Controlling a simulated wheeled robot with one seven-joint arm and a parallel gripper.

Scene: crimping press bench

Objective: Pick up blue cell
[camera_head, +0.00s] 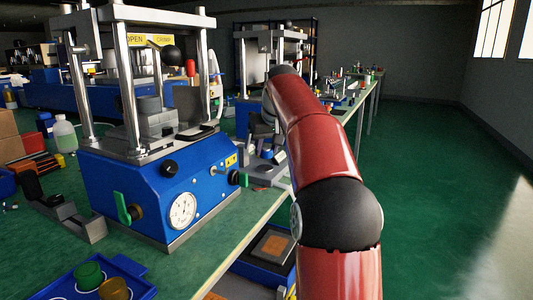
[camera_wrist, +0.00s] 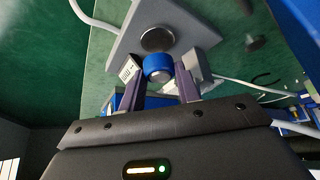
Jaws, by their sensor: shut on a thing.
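The blue cell (camera_wrist: 156,63), a short blue cylinder with a silver round end, sits between the fingertips of my gripper (camera_wrist: 160,72) in the wrist view. The fingers press on its two sides, so my gripper is shut on it. A grey plate (camera_wrist: 190,26) with a dark round disc (camera_wrist: 157,38) lies right beyond the cell. I cannot tell whether the cell touches the plate. In the head view my red arm reaches out along the bench, and I cannot make out the cell there.
A blue press (camera_head: 150,195) with a gauge and steel columns stands left of my arm in the head view. A blue tray (camera_head: 140,270) with green and amber cups lies at the front left. The green floor (camera_head: 440,180) on the right is clear.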

